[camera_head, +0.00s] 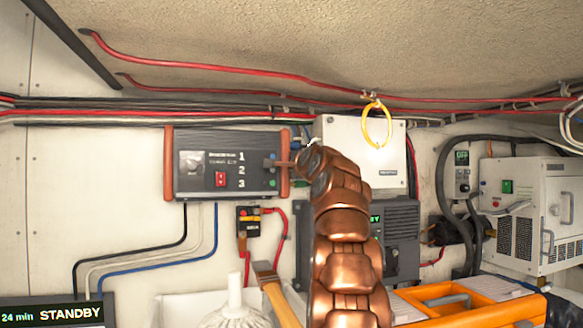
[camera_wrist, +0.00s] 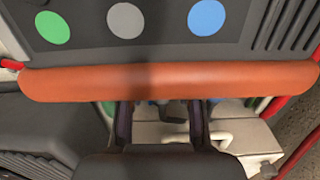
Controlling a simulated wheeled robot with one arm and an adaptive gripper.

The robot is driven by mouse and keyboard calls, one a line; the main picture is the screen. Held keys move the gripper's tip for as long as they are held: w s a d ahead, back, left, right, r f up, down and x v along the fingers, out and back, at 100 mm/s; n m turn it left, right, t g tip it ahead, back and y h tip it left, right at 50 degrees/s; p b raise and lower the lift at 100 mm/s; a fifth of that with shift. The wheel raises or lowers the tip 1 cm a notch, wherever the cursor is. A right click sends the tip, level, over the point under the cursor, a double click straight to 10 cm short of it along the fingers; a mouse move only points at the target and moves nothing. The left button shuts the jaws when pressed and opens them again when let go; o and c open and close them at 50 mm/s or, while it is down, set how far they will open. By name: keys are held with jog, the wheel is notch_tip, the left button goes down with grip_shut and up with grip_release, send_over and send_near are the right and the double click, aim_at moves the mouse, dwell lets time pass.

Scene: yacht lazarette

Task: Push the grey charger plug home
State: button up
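The charger (camera_head: 226,165) is a dark box with orange-brown end caps, a red switch and the labels 1, 2 and 3, on the wall left of my arm in the head view. In the wrist view, its orange edge (camera_wrist: 170,82) crosses the picture below green, grey and blue dots (camera_wrist: 126,20). My gripper (camera_wrist: 160,112) has two dark fingers standing apart just under that edge. Small dark-grey and blue parts show between them, partly hidden. I cannot tell for certain which is the grey plug, how far in it sits, or whether a finger touches it.
A white box (camera_head: 352,150) and a dark-grey unit (camera_head: 402,235) stand behind my arm. An orange toolbox (camera_head: 460,300) and a wooden-handled brush (camera_head: 277,295) are low in front. Red cables (camera_head: 240,75) run above; black, white and blue cables hang below the charger.

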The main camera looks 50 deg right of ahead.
jog(key=shift+s+a, duration=0.1)
jog(key=b+v, duration=0.3)
jog(key=v, duration=0.4)
jog(key=shift+s, duration=0.35)
dwell(0.4)
jog(key=shift+a+r, duration=0.15)
jog(key=shift+r, duration=0.05)
